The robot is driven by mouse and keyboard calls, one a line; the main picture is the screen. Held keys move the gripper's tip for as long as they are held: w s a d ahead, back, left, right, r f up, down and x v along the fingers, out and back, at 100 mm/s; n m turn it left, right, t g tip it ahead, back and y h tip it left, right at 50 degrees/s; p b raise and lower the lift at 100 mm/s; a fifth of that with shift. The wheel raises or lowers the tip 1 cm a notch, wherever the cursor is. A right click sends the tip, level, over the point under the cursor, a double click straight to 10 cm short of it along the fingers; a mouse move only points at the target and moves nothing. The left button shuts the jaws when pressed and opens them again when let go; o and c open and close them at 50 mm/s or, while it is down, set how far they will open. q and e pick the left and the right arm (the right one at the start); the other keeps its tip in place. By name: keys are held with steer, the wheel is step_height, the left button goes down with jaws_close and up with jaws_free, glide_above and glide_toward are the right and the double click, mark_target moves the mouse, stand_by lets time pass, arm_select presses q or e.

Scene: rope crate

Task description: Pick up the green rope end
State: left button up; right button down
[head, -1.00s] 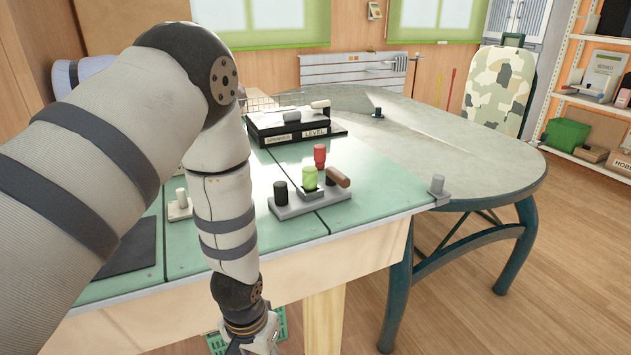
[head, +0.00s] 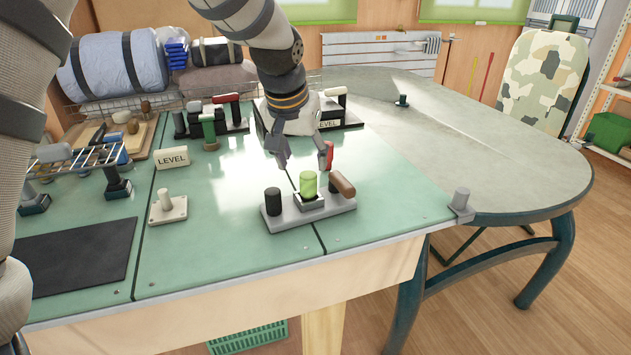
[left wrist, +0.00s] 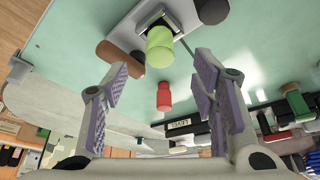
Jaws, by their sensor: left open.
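The green rope end (head: 310,185) is a short bright green cylinder. It stands upright in a dark socket on a grey holder (head: 290,222) near the table's front edge. It also shows in the left wrist view (left wrist: 160,46), beyond the fingertips. My left gripper (head: 304,163) is open, pointing down, just behind and above the green end. In the left wrist view its padded fingers (left wrist: 162,75) are spread with nothing held between them. My right gripper is not in view.
A black peg (head: 273,201) and a tilted brown peg (head: 342,184) flank the green end on the holder. A red peg (head: 329,155) is close by my left gripper's right finger. A small white-grey peg stand (head: 167,206) is further left; the green tabletop between is clear.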

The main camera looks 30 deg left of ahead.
mark_target(307, 176)
arm_select(q)
steer(key=b+x, duration=0.1)
steer(key=x, duration=0.8)
steer(key=shift+s, duration=0.1)
steer(key=shift+r, duration=0.2)
steer(key=shift+c, duration=1.1)
jaws_close()
